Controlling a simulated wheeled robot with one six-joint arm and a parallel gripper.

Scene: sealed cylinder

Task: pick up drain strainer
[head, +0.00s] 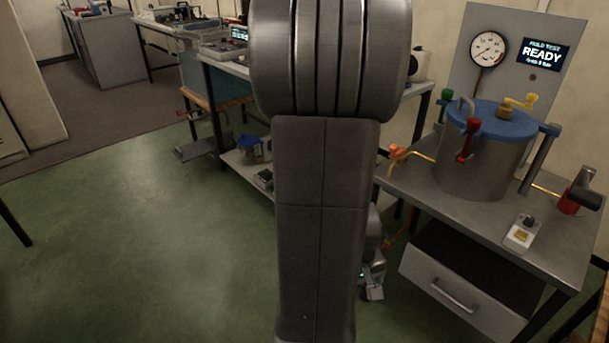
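I cannot pick out a drain strainer in the head view. My own arm fills the middle of the picture and hides what is behind it. What seems to be part of my gripper (374,290) shows low at the right edge of the arm, left of the workbench drawer. Its fingers are mostly hidden, so I cannot tell whether it is open or shut.
A workbench (479,225) at right holds a metal cylinder (468,168) with a blue lid (487,120), coloured valves and a small switch box (522,234). Its drawer (462,293) is below. Another bench (213,59) stands behind. Green floor (140,240) at left is clear.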

